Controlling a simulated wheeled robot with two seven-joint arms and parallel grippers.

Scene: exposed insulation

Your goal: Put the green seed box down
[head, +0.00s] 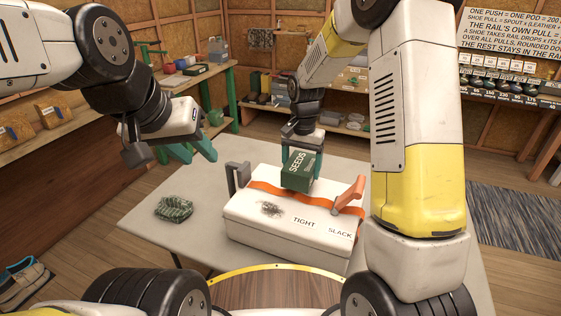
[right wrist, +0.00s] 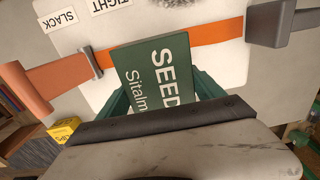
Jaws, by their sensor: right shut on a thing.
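The green seed box (head: 298,171), lettered "SEEDS", is in my right gripper (head: 301,160). The gripper is shut on it, with its green fingers at the box's sides. In the right wrist view, the seed box (right wrist: 158,75) shows between the fingers, in front of an orange strap. In the head view the box appears at the back edge of a white case (head: 250,225); I cannot tell whether it touches the case. My left gripper (head: 190,152) is open and empty, above the table's left part.
The case bears an orange strap with an orange lever (head: 349,193), a grey bracket (head: 237,178) and a dark scribble-like patch. A green ribbed item (head: 174,208) lies on the grey table (head: 150,234) at left. Bare table surrounds that item. Shelves line the walls.

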